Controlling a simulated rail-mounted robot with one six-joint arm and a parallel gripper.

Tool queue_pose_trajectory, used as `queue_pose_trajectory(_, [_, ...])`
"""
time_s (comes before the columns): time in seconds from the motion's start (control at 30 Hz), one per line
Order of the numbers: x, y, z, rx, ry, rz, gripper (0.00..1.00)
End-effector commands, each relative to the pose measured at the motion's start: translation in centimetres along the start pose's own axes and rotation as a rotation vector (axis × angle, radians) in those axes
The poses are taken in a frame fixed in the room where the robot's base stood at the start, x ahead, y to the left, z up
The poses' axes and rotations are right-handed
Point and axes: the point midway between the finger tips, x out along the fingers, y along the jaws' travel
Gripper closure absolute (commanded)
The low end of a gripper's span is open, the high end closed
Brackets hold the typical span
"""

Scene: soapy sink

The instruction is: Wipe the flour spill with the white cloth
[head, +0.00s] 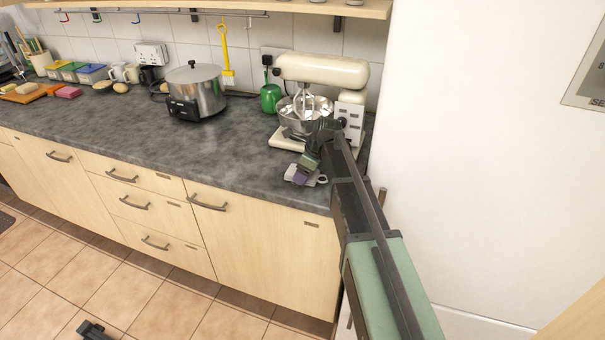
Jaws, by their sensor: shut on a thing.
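My gripper (304,170) is low over the right end of the grey worktop, near its front edge. It is shut on a small pale, whitish thing that looks like the white cloth (291,173). The cloth shows on either side of the fingers and appears to lie on or just above the worktop; its middle is hidden by the gripper. A purplish patch shows at the fingertips. I cannot make out a flour spill; any flour near the gripper is hidden or too faint to tell.
A cream stand mixer (320,72) with a steel bowl stands just behind my gripper. A green jug (270,98) and a large steel pot (196,88) stand farther left. The worktop (225,145) between pot and gripper is clear. A white wall (450,150) rises at right.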

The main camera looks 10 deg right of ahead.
Motion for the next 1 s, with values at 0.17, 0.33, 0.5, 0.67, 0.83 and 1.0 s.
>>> queue_pose_trajectory(0.17, [0.2,-1.9,0.0,0.001,0.000,0.000,0.49])
queue_pose_trajectory(0.33, [0.3,-3.7,0.0,0.001,0.000,0.000,0.49])
queue_pose_trajectory(0.5, [0.3,-3.9,-0.1,0.000,0.000,0.000,0.49])
queue_pose_trajectory(0.67, [0.3,-5.0,-0.1,0.001,0.000,-0.001,0.49])
queue_pose_trajectory(0.83, [0.4,-7.0,-0.1,0.001,0.001,-0.001,0.49])
queue_pose_trajectory(1.0, [0.4,-8.0,-0.1,0.000,0.000,-0.002,0.50])
